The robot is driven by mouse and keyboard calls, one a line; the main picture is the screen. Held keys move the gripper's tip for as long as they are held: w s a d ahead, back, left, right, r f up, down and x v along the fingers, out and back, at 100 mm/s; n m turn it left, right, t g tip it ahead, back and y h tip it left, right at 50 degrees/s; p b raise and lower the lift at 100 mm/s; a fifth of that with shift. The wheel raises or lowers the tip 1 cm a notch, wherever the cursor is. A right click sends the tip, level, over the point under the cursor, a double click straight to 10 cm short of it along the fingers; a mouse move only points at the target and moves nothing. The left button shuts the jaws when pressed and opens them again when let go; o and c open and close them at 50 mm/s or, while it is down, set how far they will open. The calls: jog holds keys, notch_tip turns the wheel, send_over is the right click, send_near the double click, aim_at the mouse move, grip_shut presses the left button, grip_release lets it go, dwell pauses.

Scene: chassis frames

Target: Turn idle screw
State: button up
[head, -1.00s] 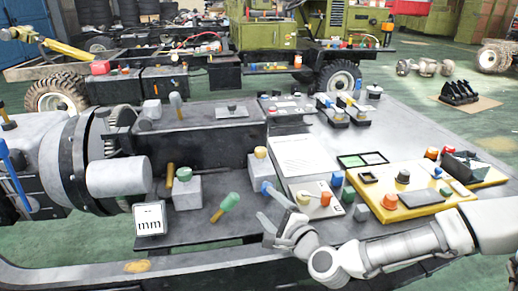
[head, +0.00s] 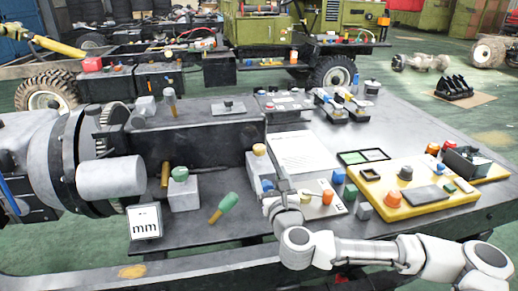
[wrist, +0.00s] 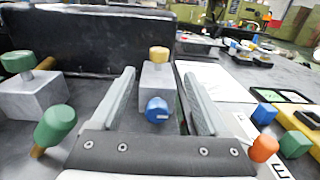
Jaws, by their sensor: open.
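A grey block (head: 256,170) on the bench has a yellow knob (head: 259,150) on top and a blue knob (head: 267,186) low on its near face. No label shows which part is the idle screw. In the wrist view, the blue knob (wrist: 157,110) lies between the two fingers, with space on both sides. The yellow knob (wrist: 159,54) and block (wrist: 156,78) are just beyond. My gripper (wrist: 158,80) is open and empty; in the head view my gripper (head: 279,178) partly covers the block's right side.
To the left, a grey block (head: 184,195) carries a green knob (head: 180,174); a green-handled lever (head: 228,202) is nearer. To the right are a plate with an orange knob (head: 327,197) and a yellow panel (head: 440,200). A white sheet (head: 300,152) lies behind.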

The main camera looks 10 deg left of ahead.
aim_at(261, 150)
jog(key=b+x, duration=0.3)
jog(key=x, duration=1.1)
jog(key=shift+w+a, duration=0.15)
jog(key=shift+w, duration=0.1)
grip_shut()
